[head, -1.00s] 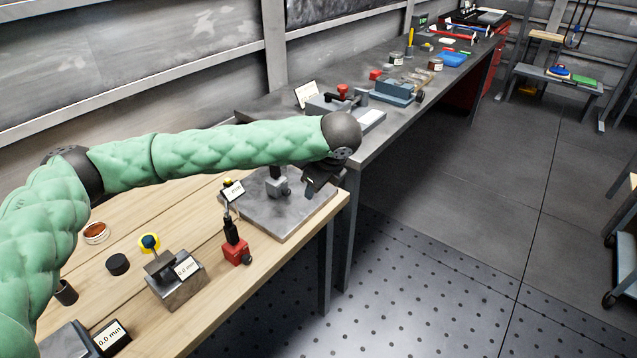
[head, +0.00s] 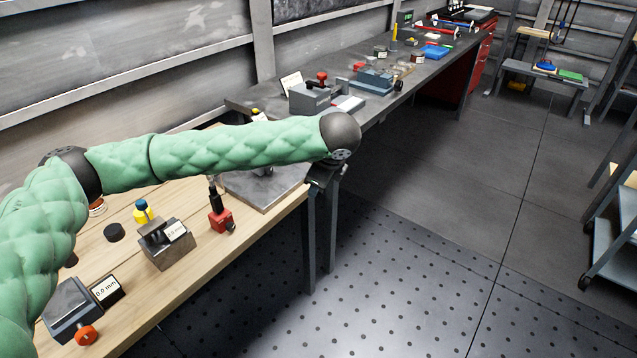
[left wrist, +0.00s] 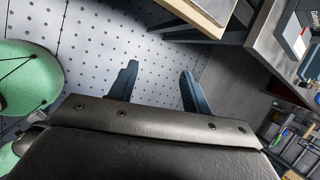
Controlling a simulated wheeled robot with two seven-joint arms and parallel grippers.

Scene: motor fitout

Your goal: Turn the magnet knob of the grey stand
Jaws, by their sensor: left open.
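The grey stand (head: 262,172) is on the steel plate (head: 262,190) at the far end of the wooden bench. My green left forearm covers most of it in the head view; only a low part shows beneath the arm, and its magnet knob cannot be made out. My left gripper (head: 324,178) is to the right of the stand, past the bench's edge, partly hidden under the wrist. In the left wrist view its two fingers (left wrist: 158,72) are apart with nothing between them, over the perforated floor. My right gripper is not in view.
A red-based stand (head: 222,221) is left of the plate on the wooden bench (head: 203,258). Nearby are a steel block with a label (head: 168,252) and a black puck (head: 114,232). A dark bench (head: 395,95) with vises extends beyond.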

